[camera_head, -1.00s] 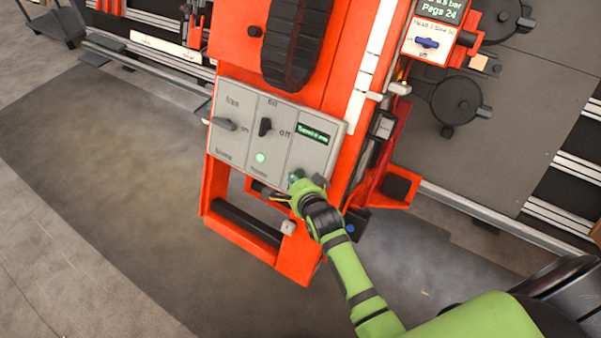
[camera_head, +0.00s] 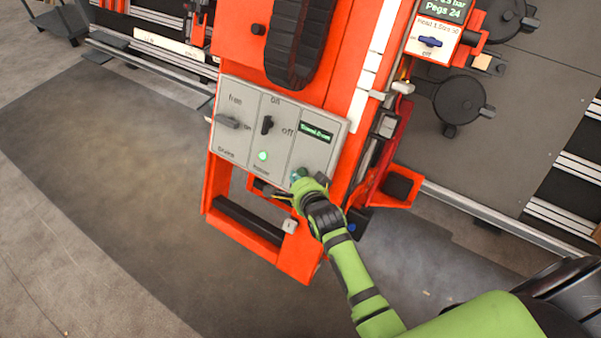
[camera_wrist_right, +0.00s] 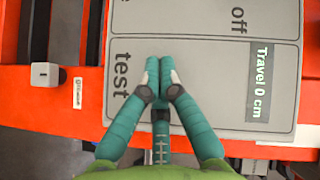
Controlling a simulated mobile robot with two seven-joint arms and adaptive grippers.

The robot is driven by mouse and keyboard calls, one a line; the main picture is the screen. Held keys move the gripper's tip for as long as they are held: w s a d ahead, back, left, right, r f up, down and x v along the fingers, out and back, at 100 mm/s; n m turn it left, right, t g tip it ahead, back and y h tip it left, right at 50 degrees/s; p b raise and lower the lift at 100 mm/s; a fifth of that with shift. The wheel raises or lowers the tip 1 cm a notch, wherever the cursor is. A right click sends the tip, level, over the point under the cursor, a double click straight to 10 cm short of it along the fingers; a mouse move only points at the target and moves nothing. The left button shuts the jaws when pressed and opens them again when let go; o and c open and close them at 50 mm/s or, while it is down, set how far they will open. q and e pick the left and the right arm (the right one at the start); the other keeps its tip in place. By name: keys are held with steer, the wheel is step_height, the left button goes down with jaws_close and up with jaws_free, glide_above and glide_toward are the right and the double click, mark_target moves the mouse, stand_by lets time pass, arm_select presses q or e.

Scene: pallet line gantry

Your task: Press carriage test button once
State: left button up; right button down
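The grey control panel (camera_head: 262,108) is on the orange carriage (camera_head: 285,250). In the right wrist view the panel (camera_wrist_right: 210,50) carries the word "test" and a display (camera_wrist_right: 257,80) reading "Travel 0 cm". My right gripper (camera_head: 300,176) is at the panel's lower right corner. In the right wrist view its teal fingers (camera_wrist_right: 159,72) are together with nothing between them, tips over the panel beside "test". The test button is not visible; the fingers cover that spot. I cannot tell whether they touch it. My left gripper is not in view.
The panel also has a brake lever (camera_head: 227,122), a black on/off switch (camera_head: 266,125) and a lit green lamp (camera_head: 263,156). A blue-handled valve (camera_head: 430,41) is at upper right. A small grey block (camera_head: 290,226) is on the lower frame. Open floor lies to the left.

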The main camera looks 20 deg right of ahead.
steer(key=shift+d, duration=0.1)
steer(key=shift+w+d+f, duration=0.2)
steer(key=shift+w, duration=0.05)
stand_by(0.3)
steer(key=shift+w+d+f, duration=0.25)
steer(key=shift+d, duration=0.15)
stand_by(0.7)
stand_by(0.3)
steer(key=shift+s+a+r+p, duration=0.45)
steer(key=shift+s+a+p, duration=0.05)
steer(key=shift+a+p, duration=0.2)
